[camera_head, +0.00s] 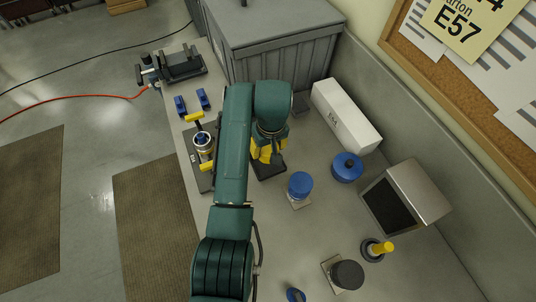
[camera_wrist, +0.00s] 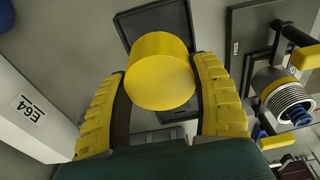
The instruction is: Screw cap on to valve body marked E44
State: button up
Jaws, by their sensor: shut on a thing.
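A yellow round cap (camera_wrist: 160,72) sits between the two yellow fingers of my gripper (camera_wrist: 163,78) in the wrist view, with both fingers closed against its sides. In the head view my gripper (camera_head: 266,152) points down over a dark square plate (camera_head: 268,171), and the cap cannot be told apart from the fingers. A metal ringed valve body (camera_head: 203,141) with a blue centre is held in a fixture with yellow jaws, left of my gripper. It also shows at the right of the wrist view (camera_wrist: 285,97). No E44 mark can be read on it.
A white labelled box (camera_head: 346,115) lies right of my gripper. Nearer are a blue-topped cylinder (camera_head: 299,187), a blue round cap (camera_head: 347,167), a yellow-topped piece (camera_head: 377,249), a dark-topped piece (camera_head: 347,274) and a screen (camera_head: 405,197). A grey crate (camera_head: 270,45) stands behind.

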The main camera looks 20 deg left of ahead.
notch_tip(320, 180, up, 4)
jog(key=shift+f+p, duration=0.15)
jog(key=shift+p, duration=0.2)
jog(key=shift+r+p, duration=2.25)
jog(key=shift+p, duration=0.3)
